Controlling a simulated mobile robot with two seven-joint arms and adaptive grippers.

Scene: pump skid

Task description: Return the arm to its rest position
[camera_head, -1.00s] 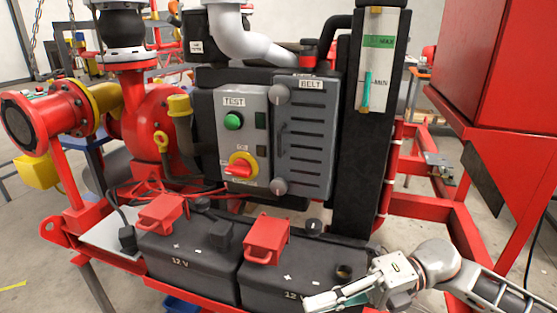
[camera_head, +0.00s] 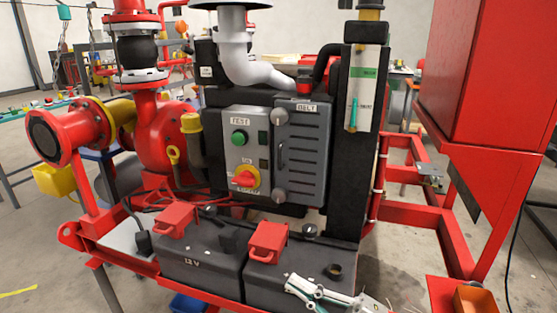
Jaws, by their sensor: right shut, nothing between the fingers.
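My right gripper (camera_head: 304,291) shows at the bottom edge, in front of the right-hand 12 V battery (camera_head: 285,284). Its pale fingers point left and are shut with nothing between them. The rest of my right arm is mostly below the picture edge. Whether the fingers touch the battery cannot be told. My left gripper is not in view.
The red skid frame carries two black batteries with red terminal covers (camera_head: 268,242), a grey control box (camera_head: 246,150) with a green button, a louvred belt cover (camera_head: 302,155) and a red pump (camera_head: 165,135). A red cabinet (camera_head: 490,75) stands at right. Bare floor shows beyond the frame.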

